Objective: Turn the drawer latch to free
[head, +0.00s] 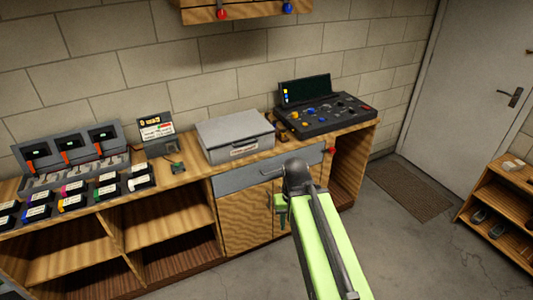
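A wide grey drawer front (236,180) sits under the worktop of the wooden bench, above two cabinet doors. A small red part (331,150) shows at the drawer's right end; it may be the latch, but it is too small to tell which way it is turned. My green arm reaches in from the bottom right. My gripper (281,207) is in front of the cabinet doors, just below the drawer front in the picture and left of the red part. My arm covers part of the drawer front. Whether the fingers are open or shut cannot be made out.
On the bench (185,176) stand a grey case (235,134), a black control panel (325,113), a small display (157,130) and a charger rack (70,155) with several battery packs. A low shelf (500,205) stands at the right by the door (480,80). The floor between is clear, with a mat (408,190).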

